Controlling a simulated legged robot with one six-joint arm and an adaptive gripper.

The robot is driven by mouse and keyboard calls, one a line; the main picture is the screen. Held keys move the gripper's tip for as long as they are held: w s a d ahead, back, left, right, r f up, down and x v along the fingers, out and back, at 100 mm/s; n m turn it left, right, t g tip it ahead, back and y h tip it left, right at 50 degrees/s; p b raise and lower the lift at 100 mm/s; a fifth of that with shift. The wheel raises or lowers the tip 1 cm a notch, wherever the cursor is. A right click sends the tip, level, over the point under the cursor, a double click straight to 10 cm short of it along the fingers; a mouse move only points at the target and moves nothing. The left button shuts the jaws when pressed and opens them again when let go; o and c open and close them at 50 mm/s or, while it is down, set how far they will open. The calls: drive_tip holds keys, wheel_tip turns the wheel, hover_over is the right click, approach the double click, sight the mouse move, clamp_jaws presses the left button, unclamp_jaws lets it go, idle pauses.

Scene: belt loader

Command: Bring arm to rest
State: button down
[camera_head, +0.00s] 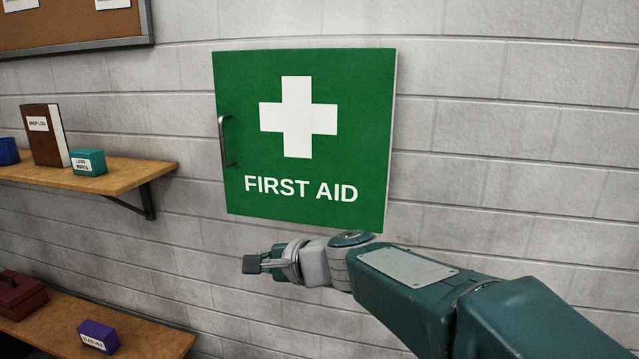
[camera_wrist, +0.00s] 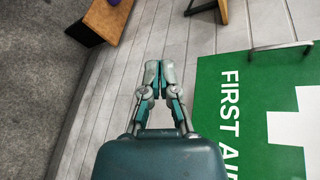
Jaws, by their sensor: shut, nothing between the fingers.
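My gripper (camera_head: 262,263) is at the end of my teal arm, just below the green first aid cabinet in the head view. It points to the left. In the wrist view my gripper (camera_wrist: 159,78) has its two fingers together with nothing between them. The first aid cabinet (camera_head: 350,75) hangs on the wall with its door closed. Its grey handle (camera_head: 224,142) is on the left edge of the door. The cabinet also shows at the right of the wrist view (camera_wrist: 215,82), turned sideways.
An upper wooden shelf (camera_head: 135,172) at left holds a brown book (camera_head: 42,140) and a teal box (camera_head: 88,162). A lower shelf (camera_head: 150,340) holds a purple box (camera_head: 98,338) and a dark red case (camera_head: 20,297). The block wall (camera_head: 510,170) right of the cabinet is bare.

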drive_tip(key=s+d+f+n+h, duration=0.3)
drive_tip(key=s+d+h, duration=0.1)
drive_tip(key=s+d, duration=0.3)
drive_tip(key=s+d+f+n+h, duration=0.4)
drive_tip(key=s+d, duration=0.4)
drive_tip(key=d, duration=0.2)
drive_tip(key=s+d+f+n+g+h, duration=0.1)
drive_tip(key=s+d+f+n+h, duration=0.2)
drive_tip(key=s+d, duration=0.5)
drive_tip(key=shift+d+f+n+h, duration=0.45)
drive_tip(key=shift+d+h, duration=0.15)
drive_tip(key=shift+d, duration=0.15)
